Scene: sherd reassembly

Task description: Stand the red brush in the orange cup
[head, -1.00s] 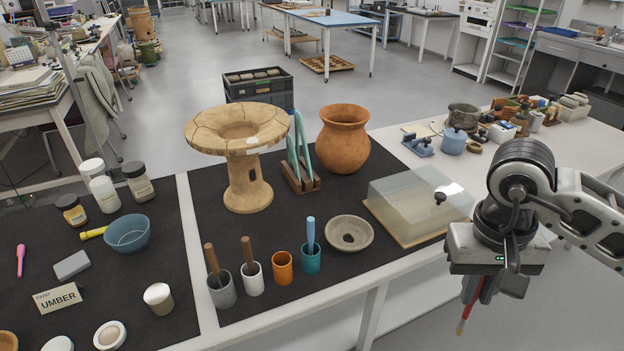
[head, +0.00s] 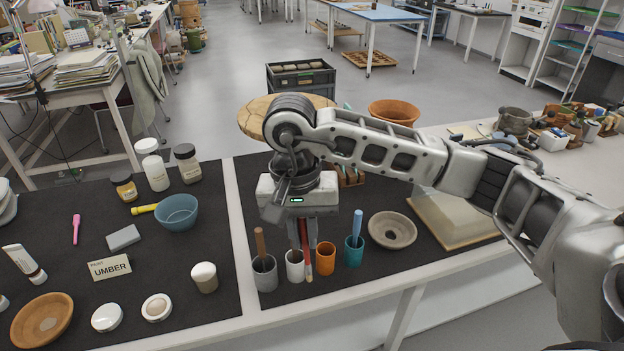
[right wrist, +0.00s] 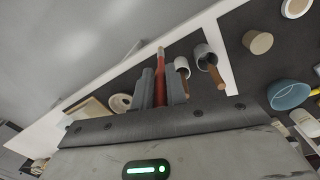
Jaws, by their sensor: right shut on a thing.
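The red brush (head: 307,262) hangs near upright from my right gripper (head: 301,236), which is shut on it. In the head view its lower end overlaps the gap between the white cup (head: 294,268) and the orange cup (head: 325,262). It looks in front of or above them; I cannot tell its exact depth. The orange cup stands upright just right of the brush, its mouth partly visible. In the right wrist view the red brush (right wrist: 161,70) runs between the two grey fingers (right wrist: 161,88); I cannot make out the orange cup there. My left gripper is not in view.
A grey cup (head: 264,276) with a brown handle stands left, a teal cup (head: 353,253) with a blue handle right. A stone ring bowl (head: 392,230) lies further right.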

